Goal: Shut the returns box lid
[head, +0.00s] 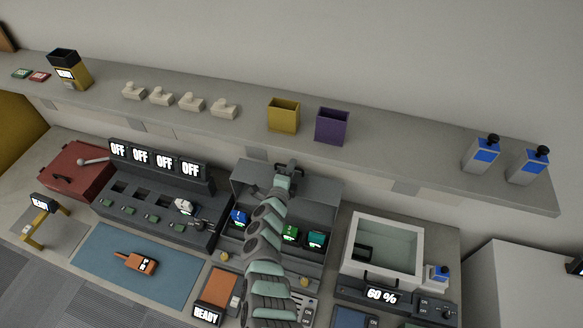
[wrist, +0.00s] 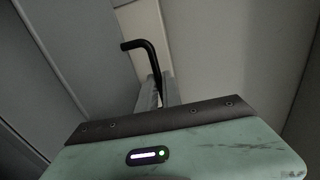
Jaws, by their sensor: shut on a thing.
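A dark grey box (head: 228,246) stands at the middle of the bench, with small blue, green and teal units inside. Its grey lid panel (head: 250,178) stands raised at the back. No label marks it as the returns box. My gripper (head: 289,168) is at the top edge of this panel, and my arm covers part of the box. In the wrist view, a bent black handle (wrist: 148,52) sticks up between my gripper's fingers (wrist: 157,92), which are shut on it. The fingertips' exact contact is hard to see.
A shelf with yellow (head: 283,115) and purple (head: 331,126) bins runs close behind the gripper. A charger bank (head: 150,200) stands left, a white-rimmed box (head: 355,250) right. An orange radio (head: 138,262) lies on a blue mat (head: 100,262) in front.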

